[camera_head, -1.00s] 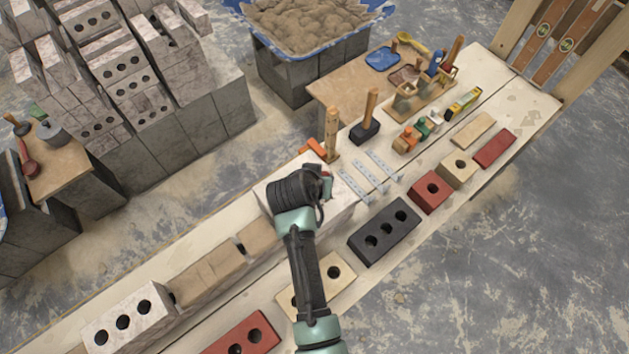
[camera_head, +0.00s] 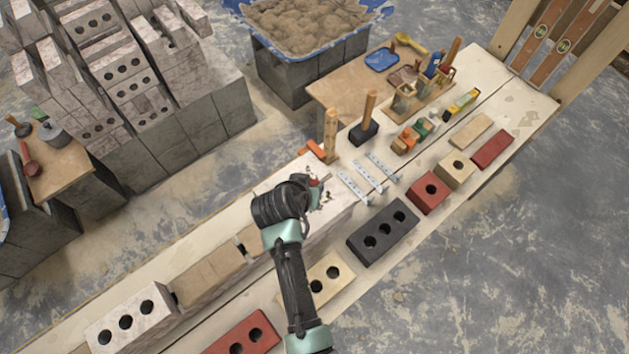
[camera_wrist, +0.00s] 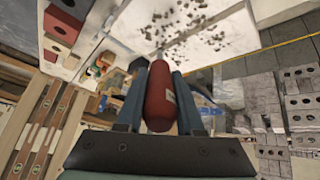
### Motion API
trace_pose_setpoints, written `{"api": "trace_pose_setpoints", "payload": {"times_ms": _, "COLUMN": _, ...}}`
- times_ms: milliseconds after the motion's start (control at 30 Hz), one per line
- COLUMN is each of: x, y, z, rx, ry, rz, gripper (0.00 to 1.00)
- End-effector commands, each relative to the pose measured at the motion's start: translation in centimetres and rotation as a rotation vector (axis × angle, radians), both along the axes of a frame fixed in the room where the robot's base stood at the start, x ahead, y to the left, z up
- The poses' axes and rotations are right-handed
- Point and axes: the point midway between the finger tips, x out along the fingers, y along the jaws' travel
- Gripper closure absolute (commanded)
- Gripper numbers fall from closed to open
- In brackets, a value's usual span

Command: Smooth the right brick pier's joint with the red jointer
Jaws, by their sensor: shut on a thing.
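The red jointer (camera_wrist: 160,98) is upright between the two dark fingers of my gripper (camera_wrist: 158,75) in the wrist view, and they are shut on its handle. Its thin metal end points at a pale surface strewn with dark crumbs. In the head view my gripper (camera_head: 314,190) is over the right brick pier (camera_head: 340,208), a pale block at the right end of the tan plank row. Dark specks lie on its top beside my gripper. My wrist hides much of the pier, its joint and most of the jointer.
A white holed brick (camera_head: 130,322) stands at the row's left end, with tan planks (camera_head: 205,272) between. A black holed brick (camera_head: 382,240) lies right of the pier. The grey floor at right is clear.

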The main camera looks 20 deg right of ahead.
Motion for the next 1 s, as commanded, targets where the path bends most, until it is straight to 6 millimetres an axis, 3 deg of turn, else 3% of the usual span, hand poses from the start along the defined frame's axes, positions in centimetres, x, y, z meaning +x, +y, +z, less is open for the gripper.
{"api": "trace_pose_setpoints", "payload": {"times_ms": 233, "x": -0.2, "y": 0.3, "z": 0.8, "rx": 0.004, "ry": 0.006, "rz": 0.001, "gripper": 1.00}}
{"api": "trace_pose_setpoints", "payload": {"times_ms": 667, "x": -0.1, "y": 0.2, "z": 6.1, "rx": 0.001, "ry": 0.002, "rz": 0.001, "gripper": 1.00}}
{"api": "trace_pose_setpoints", "payload": {"times_ms": 1000, "x": -0.1, "y": 0.2, "z": 6.1, "rx": 0.001, "ry": 0.001, "rz": 0.001, "gripper": 1.00}}
